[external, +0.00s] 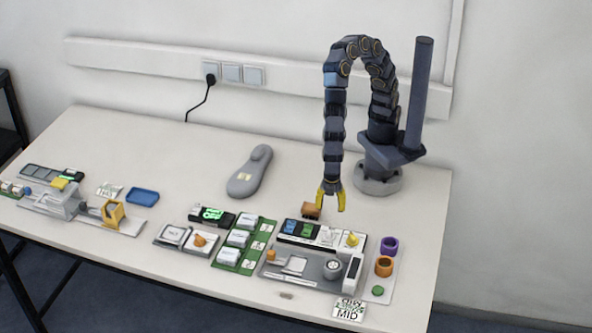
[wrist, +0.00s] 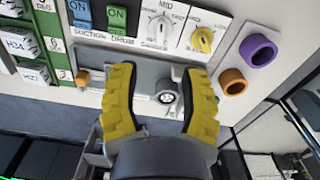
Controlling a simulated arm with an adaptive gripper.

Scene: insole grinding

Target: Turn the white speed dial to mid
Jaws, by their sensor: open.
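The white speed dial (wrist: 160,28) is a round knob on a white panel in the wrist view, below the printed word MID. Its exact pointer setting is too small to read surely. The dial also shows small on the panel in the external view (external: 326,235). My gripper (external: 331,202) hangs pointing down above the back of the panel in the external view. In the wrist view its two yellow fingers (wrist: 161,80) are spread apart with nothing held between them. The dial lies beyond the fingertips, apart from them, and is unobstructed in the wrist view.
A yellow dial (wrist: 202,40) sits right of the white one. Purple (wrist: 258,50) and orange (wrist: 232,82) rings lie at the right. A brown block (external: 311,211) is near my gripper.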

